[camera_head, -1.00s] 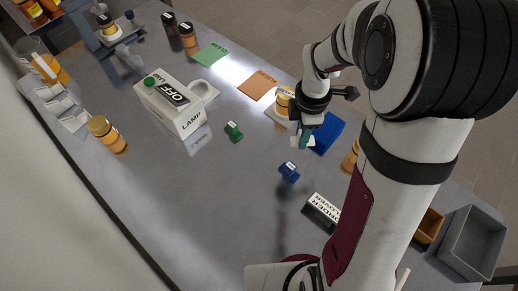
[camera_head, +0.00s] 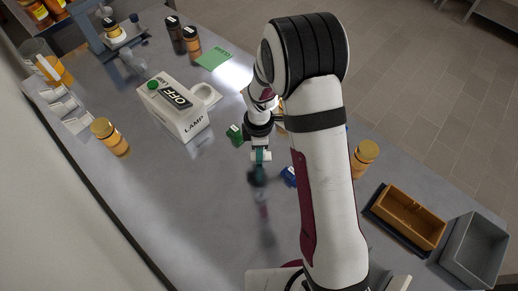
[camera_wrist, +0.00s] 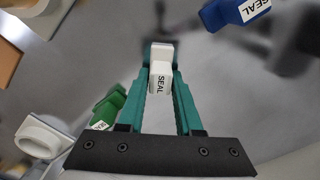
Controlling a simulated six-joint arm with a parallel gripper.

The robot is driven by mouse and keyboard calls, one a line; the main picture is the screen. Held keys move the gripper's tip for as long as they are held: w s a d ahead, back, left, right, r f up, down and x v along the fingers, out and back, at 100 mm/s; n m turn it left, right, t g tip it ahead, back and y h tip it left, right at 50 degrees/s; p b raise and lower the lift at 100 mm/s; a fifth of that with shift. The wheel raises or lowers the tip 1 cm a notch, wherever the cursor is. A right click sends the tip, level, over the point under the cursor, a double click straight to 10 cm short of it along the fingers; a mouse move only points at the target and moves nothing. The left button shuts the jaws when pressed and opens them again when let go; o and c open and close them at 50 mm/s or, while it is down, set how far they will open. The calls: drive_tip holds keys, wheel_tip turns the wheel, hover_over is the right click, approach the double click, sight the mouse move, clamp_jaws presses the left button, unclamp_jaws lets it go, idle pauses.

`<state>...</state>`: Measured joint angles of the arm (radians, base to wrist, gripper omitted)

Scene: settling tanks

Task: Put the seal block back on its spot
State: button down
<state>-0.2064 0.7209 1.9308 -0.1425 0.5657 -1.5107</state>
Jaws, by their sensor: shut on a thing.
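A small white block marked SEAL (camera_wrist: 160,82) is held between the teal fingers of my gripper (camera_wrist: 160,68) in the wrist view. In the head view my gripper (camera_head: 259,163) is above the grey table, between the green block (camera_head: 235,134) and the blue block (camera_head: 289,177). The green block also shows left of the fingers in the wrist view (camera_wrist: 106,110). The blue block also shows at upper right there (camera_wrist: 236,12), marked SEAL. My arm hides part of the table, including most of the coloured mats.
The white lamp box (camera_head: 178,110), with an OFF sign, stands left of my gripper. An amber jar (camera_head: 109,137) stands at left, another (camera_head: 363,159) right of my arm. An orange tray (camera_head: 409,216) and grey bin (camera_head: 474,252) are at right. Open table lies at front left.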

drive_tip(key=c, duration=0.6)
unclamp_jaws()
drive_tip(key=s+d+r+m, duration=0.1)
drive_tip(key=s+r+m, duration=0.2)
drive_tip(key=r, duration=0.6)
drive_tip(key=s+d+r+m, duration=0.1)
drive_tip(key=s+r+m, duration=0.15)
drive_tip(key=r, duration=0.55)
drive_tip(key=s+r+m, duration=0.1)
drive_tip(key=s+m, duration=0.5)
drive_tip(key=s+d+r+m+y, duration=0.1)
drive_tip(key=s+m, duration=0.5)
drive_tip(key=s+d+r+m, duration=0.1)
drive_tip(key=s+r+m, duration=0.1)
drive_tip(key=s+m, duration=0.4)
drive_tip(key=shift+s+d+y, duration=0.15)
drive_tip(key=shift+s+y, duration=0.25)
